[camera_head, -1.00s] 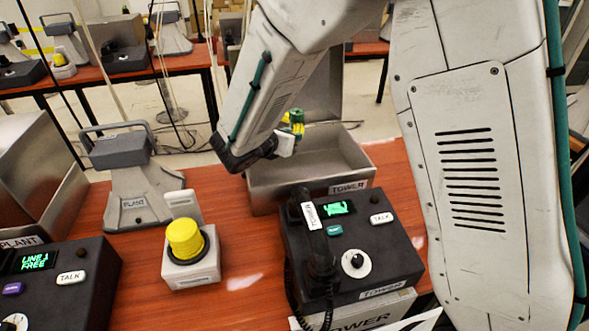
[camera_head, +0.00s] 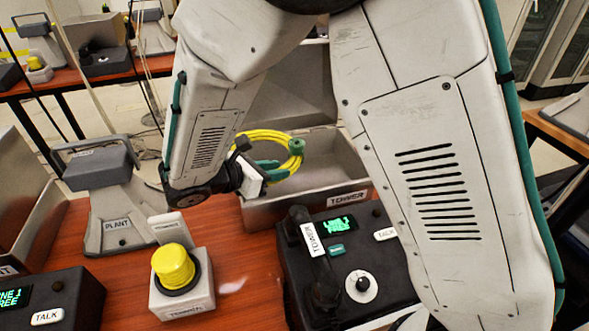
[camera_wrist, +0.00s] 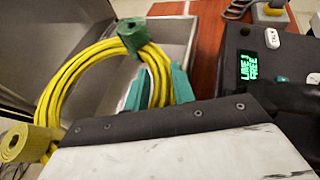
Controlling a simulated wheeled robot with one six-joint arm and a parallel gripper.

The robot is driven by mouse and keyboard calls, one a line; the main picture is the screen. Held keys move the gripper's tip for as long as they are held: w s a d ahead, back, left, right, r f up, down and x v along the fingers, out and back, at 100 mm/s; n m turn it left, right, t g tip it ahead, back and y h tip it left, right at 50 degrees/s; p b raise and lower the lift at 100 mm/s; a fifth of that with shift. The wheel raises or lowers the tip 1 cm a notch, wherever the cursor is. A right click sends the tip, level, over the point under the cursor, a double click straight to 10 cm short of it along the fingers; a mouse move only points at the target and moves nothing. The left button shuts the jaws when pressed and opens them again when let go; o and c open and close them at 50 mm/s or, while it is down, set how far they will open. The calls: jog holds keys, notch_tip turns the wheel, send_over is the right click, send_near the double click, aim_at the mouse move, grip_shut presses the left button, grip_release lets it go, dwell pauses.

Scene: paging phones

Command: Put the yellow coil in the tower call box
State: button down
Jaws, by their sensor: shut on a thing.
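The yellow coil (camera_head: 268,135), a ring of yellow cable with green wraps, is held at its edge by my gripper (camera_head: 262,174). In the wrist view the coil (camera_wrist: 88,72) stands up beyond the gripper's edge, in front of the open grey box. The tower call box (camera_head: 285,212) is an open grey metal box labelled TOWER, its lid raised behind. In the head view the coil overlaps the box's opening; I cannot tell whether any of it is below the rim. The fingertips are partly hidden by the coil and wrist.
A black TOWER phone (camera_head: 340,262) stands just in front of the box. A yellow button on a grey base (camera_head: 175,268) and a grey PLANT stand (camera_head: 118,225) are to the left. Another black phone (camera_head: 50,300) sits at the front left. Bare red tabletop shows between them.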

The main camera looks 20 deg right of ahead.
aim_at(293, 158)
jog(key=w+d, duration=0.1)
jog(key=d, duration=0.1)
jog(key=w+d, duration=0.1)
jog(key=d, duration=0.1)
jog(key=w+d, duration=0.1)
jog(key=shift+w+d+f, duration=0.3)
jog(key=shift+w+d, duration=0.05)
jog(key=shift+d, duration=0.05)
jog(key=shift+d+f, duration=0.15)
jog(key=shift+f, duration=1.7)
jog(key=shift+f, duration=0.5)
jog(key=c, duration=1.2)
grip_release()
jog(key=shift+o, duration=0.2)
jog(key=shift+r, duration=0.1)
